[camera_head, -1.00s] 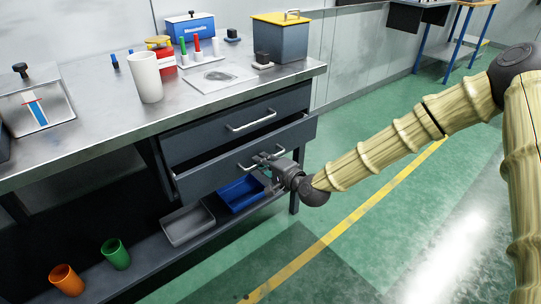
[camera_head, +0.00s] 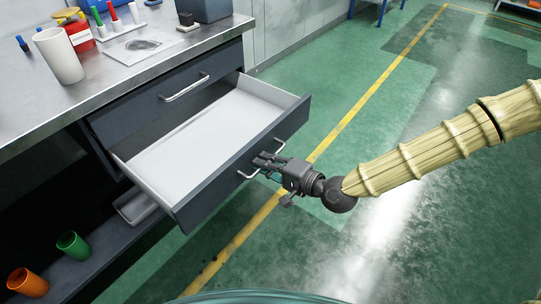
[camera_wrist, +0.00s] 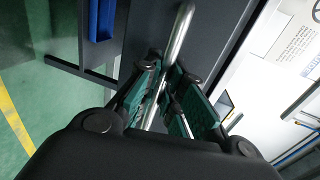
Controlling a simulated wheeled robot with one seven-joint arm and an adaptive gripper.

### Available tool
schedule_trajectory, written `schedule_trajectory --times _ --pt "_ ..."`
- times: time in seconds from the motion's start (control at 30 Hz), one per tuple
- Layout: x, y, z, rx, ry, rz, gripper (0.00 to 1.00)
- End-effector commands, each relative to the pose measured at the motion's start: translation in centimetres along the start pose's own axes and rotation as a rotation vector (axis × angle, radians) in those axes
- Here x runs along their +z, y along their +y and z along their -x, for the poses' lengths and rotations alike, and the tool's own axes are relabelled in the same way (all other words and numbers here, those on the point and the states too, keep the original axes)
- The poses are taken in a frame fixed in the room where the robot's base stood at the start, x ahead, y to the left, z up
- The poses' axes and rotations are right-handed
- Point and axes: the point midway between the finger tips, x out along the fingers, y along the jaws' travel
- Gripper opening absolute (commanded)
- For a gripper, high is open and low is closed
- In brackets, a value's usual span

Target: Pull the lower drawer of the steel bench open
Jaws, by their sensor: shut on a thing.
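The lower drawer (camera_head: 208,140) of the steel bench (camera_head: 25,120) is pulled far out in the head view, and its pale inside looks empty. Its dark front carries a silver bar handle (camera_head: 248,174), which also shows in the wrist view (camera_wrist: 180,35). My gripper (camera_head: 268,163) is at the handle, shut on it; in the wrist view its green-padded fingers (camera_wrist: 168,95) are on either side of the bar. Part of the handle is hidden by the fingers. The upper drawer (camera_head: 165,98) above is shut.
A white cup (camera_head: 60,56) and marker pens stand on the bench top. The low shelf holds a grey tray (camera_head: 138,205), a green cup (camera_head: 72,245) and an orange cup (camera_head: 27,282). A blue bin (camera_wrist: 101,18) shows in the wrist view. The green floor (camera_head: 340,120) in front is clear.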

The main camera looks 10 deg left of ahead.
Motion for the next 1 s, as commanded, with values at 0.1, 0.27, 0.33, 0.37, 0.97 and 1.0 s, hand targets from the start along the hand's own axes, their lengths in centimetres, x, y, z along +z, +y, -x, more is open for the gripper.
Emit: schedule_trajectory --times 0.1,0.27,0.33,0.37,0.97,1.0 --pt "0.55 0.05 0.09 0.002 -0.013 0.001 0.00" --pt "0.61 0.08 0.12 0.002 -0.014 0.002 0.00" --pt "0.61 0.09 0.14 0.002 -0.014 0.001 0.00" --pt "0.61 0.09 0.14 0.002 -0.014 0.001 0.00" --pt "0.28 0.07 0.53 0.001 -0.007 0.001 0.32" --pt "0.25 0.07 0.77 0.001 -0.007 0.001 0.32"
